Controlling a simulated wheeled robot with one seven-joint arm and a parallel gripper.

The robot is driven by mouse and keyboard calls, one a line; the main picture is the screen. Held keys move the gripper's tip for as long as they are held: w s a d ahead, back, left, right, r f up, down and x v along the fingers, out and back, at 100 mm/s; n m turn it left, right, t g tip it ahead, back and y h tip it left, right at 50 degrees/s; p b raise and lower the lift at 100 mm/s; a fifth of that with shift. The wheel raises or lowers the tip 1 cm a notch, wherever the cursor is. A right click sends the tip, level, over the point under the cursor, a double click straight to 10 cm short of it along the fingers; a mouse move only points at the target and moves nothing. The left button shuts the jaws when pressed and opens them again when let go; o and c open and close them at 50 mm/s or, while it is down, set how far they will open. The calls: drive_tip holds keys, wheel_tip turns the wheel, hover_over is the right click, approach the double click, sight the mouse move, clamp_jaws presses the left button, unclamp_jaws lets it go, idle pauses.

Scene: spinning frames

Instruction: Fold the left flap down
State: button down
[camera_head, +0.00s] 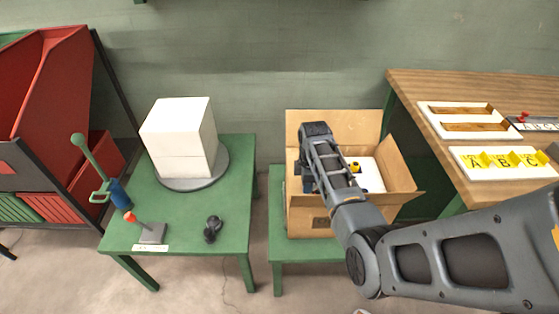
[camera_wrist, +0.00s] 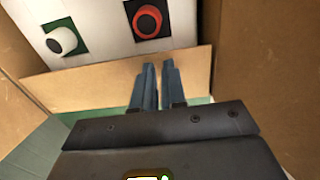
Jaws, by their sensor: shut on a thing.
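The open cardboard box (camera_head: 308,224) stands on a low green table, with a white item (camera_head: 372,176) inside it. My gripper (camera_head: 308,185) reaches down at the box's left side, where my arm hides most of the left flap. In the wrist view, my gripper's fingers (camera_wrist: 155,80) are close together over a cardboard strip (camera_wrist: 110,82), which seems to be the left flap, and appear shut on it. The white item (camera_wrist: 100,45) carries a red ring and a white knob beyond the strip.
The box's back flap (camera_head: 300,124) stands up and its right flap (camera_head: 400,172) leans outward. A green table (camera_head: 185,220) with a white block (camera_head: 180,135) and a joystick is at left. A wooden bench (camera_head: 430,88) with trays is at right.

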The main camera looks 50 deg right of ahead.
drive_tip(key=shift+s+d+r+p, duration=0.1)
drive_tip(key=shift+s+r+p, duration=0.7)
drive_tip(key=shift+p, duration=0.6)
wheel_tip(320, 180, up, 6)
drive_tip(key=shift+w, duration=0.35)
